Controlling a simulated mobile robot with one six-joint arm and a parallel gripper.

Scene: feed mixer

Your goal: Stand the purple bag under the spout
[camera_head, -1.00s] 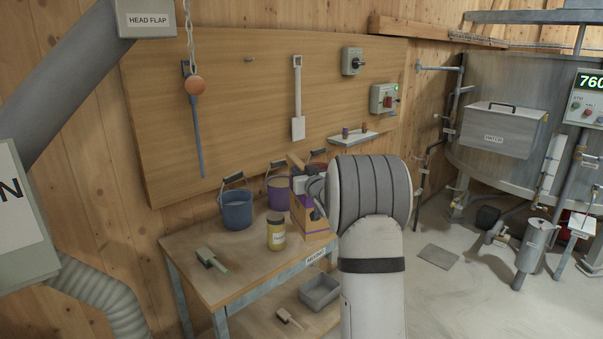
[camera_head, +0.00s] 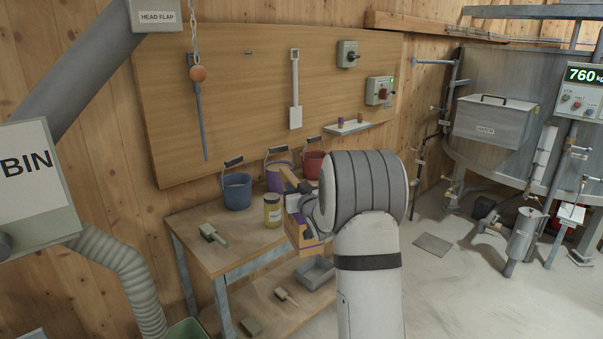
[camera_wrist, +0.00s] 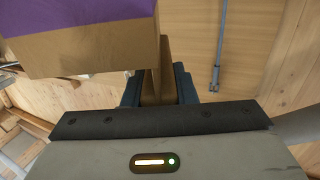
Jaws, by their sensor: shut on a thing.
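The purple bag (camera_head: 303,238) is brown with purple bands and hangs from my gripper (camera_head: 304,196) at the right end of the bench. In the wrist view, a thin brown part of the bag stands between the two dark fingers (camera_wrist: 158,88), which are shut on it. The bag's brown and purple body (camera_wrist: 85,45) fills the upper left there. My arm hides part of the bag in the head view. I cannot tell which part is the spout; a grey chute (camera_head: 85,65) runs down at the upper left, by a panel reading BIN (camera_head: 30,170).
The wooden bench (camera_head: 215,252) carries a blue bucket (camera_head: 237,192), a purple bucket (camera_head: 275,177), a red bucket (camera_head: 313,165), a yellow jar (camera_head: 272,212) and a brush (camera_head: 213,235). A grey tray (camera_head: 314,273) is on its lower shelf.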

